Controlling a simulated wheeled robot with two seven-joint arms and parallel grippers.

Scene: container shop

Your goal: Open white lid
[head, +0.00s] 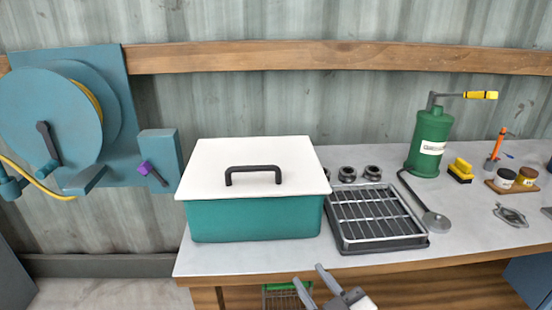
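The white lid (212,176) lies flat and closed on a teal box (255,221) at the left end of the workbench. A dark handle (253,170) stands on top of the lid. My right gripper (311,281) is at the bottom of the head view, in front of the bench edge and below the box. Its two fingers are spread apart with nothing visible between them. It is clear of the lid and handle. My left gripper is not in view.
A dark rack tray (377,243) stands close to the box's right side. Several dark rings (347,174) and a green pump canister (431,140) are farther back. A blue hose reel (55,120) hangs on the wall at left. The bench's front edge (470,258) is wooden.

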